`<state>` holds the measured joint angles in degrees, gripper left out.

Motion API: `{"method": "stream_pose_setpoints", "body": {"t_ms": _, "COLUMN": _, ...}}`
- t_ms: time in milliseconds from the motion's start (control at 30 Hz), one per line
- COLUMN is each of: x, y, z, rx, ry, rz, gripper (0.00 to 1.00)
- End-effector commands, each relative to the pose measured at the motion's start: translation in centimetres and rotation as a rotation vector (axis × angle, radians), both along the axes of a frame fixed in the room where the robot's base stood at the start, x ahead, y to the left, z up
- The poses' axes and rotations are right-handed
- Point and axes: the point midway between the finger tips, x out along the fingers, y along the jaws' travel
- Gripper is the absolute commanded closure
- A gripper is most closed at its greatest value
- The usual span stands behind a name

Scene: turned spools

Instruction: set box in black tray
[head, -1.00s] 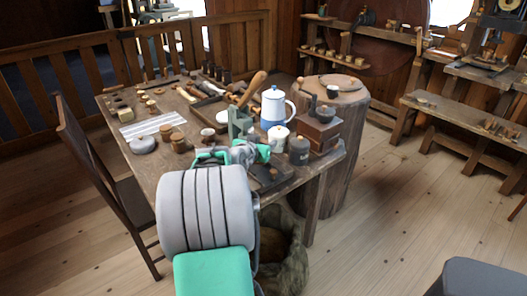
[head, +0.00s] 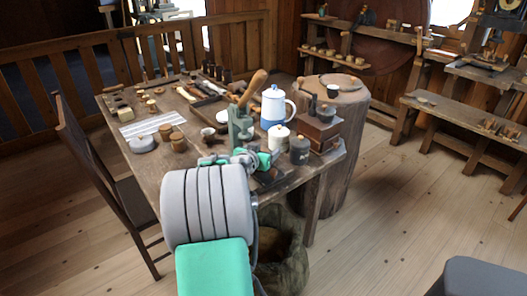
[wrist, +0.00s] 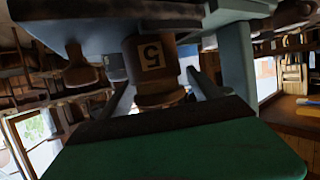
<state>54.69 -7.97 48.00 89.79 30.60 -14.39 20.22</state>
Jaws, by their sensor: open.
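My gripper (head: 238,160) is low over the near edge of the table, partly hidden behind my own grey and green arm. In the wrist view its two grey fingers (wrist: 162,92) stand apart. A dark brown wooden piece with a pale label "5" (wrist: 152,58) shows between and beyond them; I cannot tell if it is the box or if the fingers touch it. A flat black tray-like thing (head: 272,180) lies at the near table edge, right of my gripper and partly covered by it. A brown wooden box-shaped grinder (head: 320,132) stands at the table's right corner.
A green upright stand (head: 241,126) with a wooden handle is just behind my gripper. A blue and white pot (head: 274,108), a white lidded jar (head: 279,138) and a dark canister (head: 299,150) crowd the right. A chair (head: 105,180) is at left; the right floor is open.

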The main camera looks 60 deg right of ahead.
Motion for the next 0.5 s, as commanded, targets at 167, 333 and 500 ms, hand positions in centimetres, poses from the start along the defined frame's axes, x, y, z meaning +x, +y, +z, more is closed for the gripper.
{"method": "stream_pose_setpoints", "body": {"t_ms": 167, "x": 0.0, "y": 0.8, "z": 0.7, "rx": -0.001, "ry": 0.001, "rz": 0.001, "gripper": 0.27}}
{"method": "stream_pose_setpoints", "body": {"t_ms": 333, "x": -0.1, "y": 4.6, "z": 2.2, "rx": -0.003, "ry": -0.002, "rz": 0.005, "gripper": 0.27}}
{"method": "stream_pose_setpoints", "body": {"t_ms": 500, "x": -0.4, "y": 8.7, "z": 3.6, "rx": -0.003, "ry": -0.002, "rz": 0.005, "gripper": 0.27}}
